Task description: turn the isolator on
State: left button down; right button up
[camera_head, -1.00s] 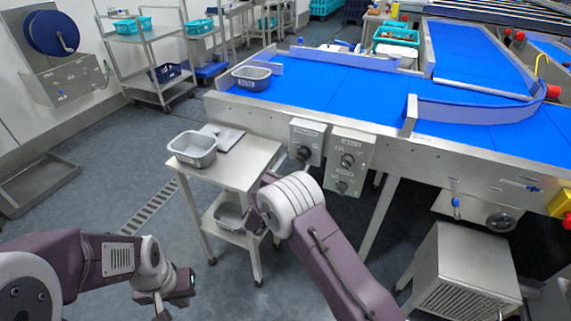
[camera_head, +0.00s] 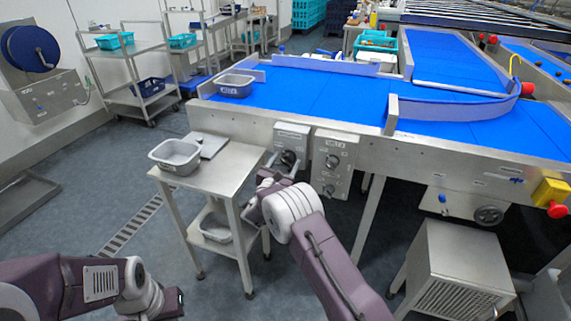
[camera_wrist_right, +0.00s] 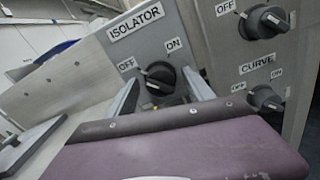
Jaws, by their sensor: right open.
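The isolator is a black rotary knob (camera_wrist_right: 158,79) on a grey box labelled ISOLATOR, with OFF at its left and ON at its upper right. Its pointer seems to lie toward the OFF side. In the head view the isolator box (camera_head: 292,142) is fixed to the conveyor's front side. My right gripper (camera_wrist_right: 162,92) is open, its two fingers on either side of the knob in the wrist picture; I cannot tell whether they touch it. In the head view the right arm's wrist partly hides this gripper.
A second box (camera_head: 332,163) with two knobs stands close to the right of the isolator. A steel side table (camera_head: 225,172) with a grey tub (camera_head: 175,156) is just left of my right gripper. The blue conveyor (camera_head: 310,92) lies above and behind.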

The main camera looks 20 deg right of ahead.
grip_shut()
jog(key=shift+f+m+b, duration=0.15)
jog(key=shift+m+b, duration=0.25)
jog(key=shift+b, duration=0.2)
jog(key=m+b, duration=0.5)
jog(key=b, duration=0.3)
jog(key=m+b, duration=0.5)
jog(key=b, duration=0.4)
jog(key=m+b, duration=0.5)
jog(key=b, duration=0.4)
jog(key=shift+s+d+f+m, duration=0.1)
jog(key=shift+f+m, duration=0.25)
jog(key=shift+m, duration=0.05)
jog(key=shift+r+m+b, duration=0.2)
jog(key=shift+m+b, duration=0.5)
jog(key=shift+b, duration=0.2)
